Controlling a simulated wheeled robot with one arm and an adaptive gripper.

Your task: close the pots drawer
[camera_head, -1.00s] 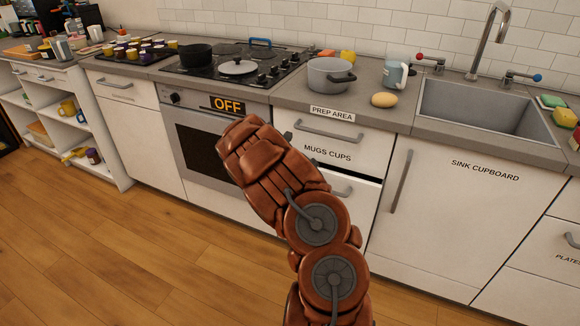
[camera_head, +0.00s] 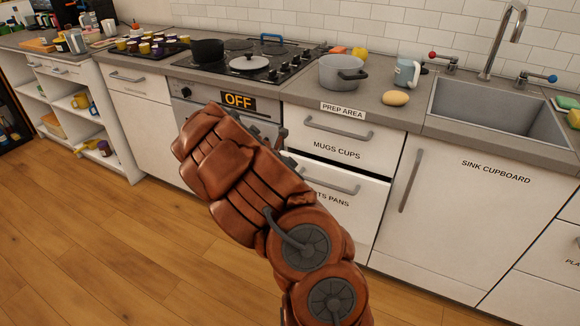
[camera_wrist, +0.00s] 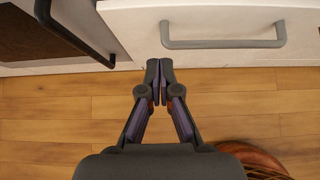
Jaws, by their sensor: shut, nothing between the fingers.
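The pots drawer (camera_head: 352,212) is the white front below the mugs drawer, with a grey bar handle and a partly hidden label ending in "PANS". A dark gap along its top edge shows it stands a little open. My arm covers its left part in the head view. In the wrist view, a white drawer front (camera_wrist: 210,14) with a grey handle (camera_wrist: 222,44) lies at the top, likely the pots drawer. My gripper (camera_wrist: 160,64) is shut and empty, its tips close to that front's lower edge, left of the handle. Whether they touch cannot be told.
The mugs drawer (camera_head: 338,143) above looks shut. The oven (camera_head: 190,120) is to the left, and its dark handle (camera_wrist: 75,36) shows in the wrist view. The sink cupboard (camera_head: 465,215) is to the right. The wooden floor (camera_head: 110,240) in front is clear.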

